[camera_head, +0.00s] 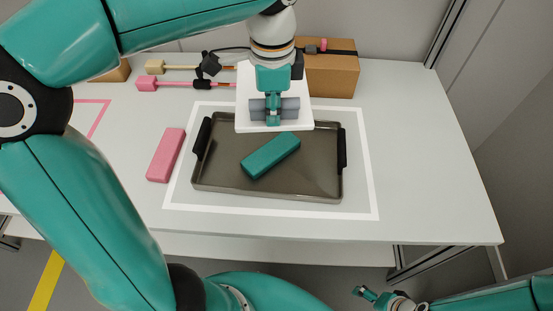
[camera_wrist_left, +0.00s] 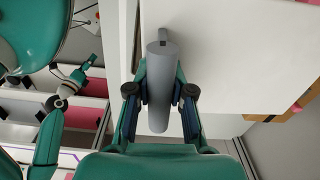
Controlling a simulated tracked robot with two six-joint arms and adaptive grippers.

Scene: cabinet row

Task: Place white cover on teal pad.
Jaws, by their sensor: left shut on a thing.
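The white cover (camera_head: 303,117) is a flat white plate with a grey cylindrical handle (camera_head: 290,106). My left gripper (camera_head: 272,115) is shut on that handle and holds the cover over the back part of the tray. In the left wrist view the handle (camera_wrist_left: 158,85) sits between the two fingers, with the white plate (camera_wrist_left: 235,55) beyond it. The teal pad (camera_head: 271,156) lies at an angle in the dark tray (camera_head: 315,178), nearer the front than the cover. My right gripper (camera_head: 372,296) is low at the bottom right, small and away from the table; its opening is unclear.
The tray has black handles and lies inside a white outline (camera_head: 270,212). A pink block (camera_head: 166,155) lies left of it. Behind are a cardboard box (camera_head: 333,76), a pink-ended tool (camera_head: 148,84) and a yellow-ended tool (camera_head: 156,66). The table's right side is clear.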

